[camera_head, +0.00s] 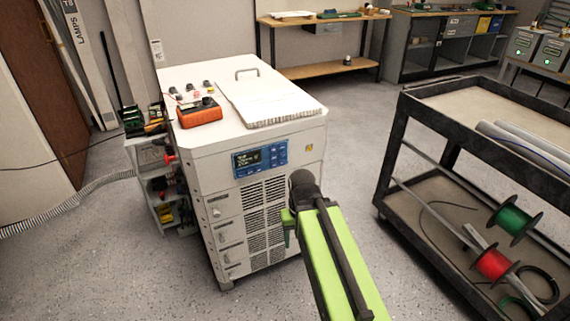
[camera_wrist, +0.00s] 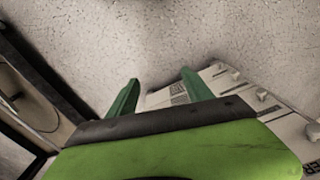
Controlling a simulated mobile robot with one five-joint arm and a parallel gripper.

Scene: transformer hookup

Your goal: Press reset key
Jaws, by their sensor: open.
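The white cabinet (camera_head: 190,150) stands in the middle of the head view. A blue control panel (camera_head: 260,158) with a display and small buttons is on the upper part of its front. The buttons are too small to tell which one is the reset key. My gripper (camera_head: 288,222) is in front of the cabinet's lower right, below the panel, and partly hidden by my green arm. In the wrist view, the green fingers of my gripper (camera_wrist: 158,88) are spread apart and empty. Part of the cabinet front (camera_wrist: 270,118) shows at the right there; the panel is out of that view.
A dark cart (camera_head: 400,125) with cable spools stands at the right. Small shelves (camera_head: 150,160) stand at the cabinet's left. Floor is clear between cabinet and cart.

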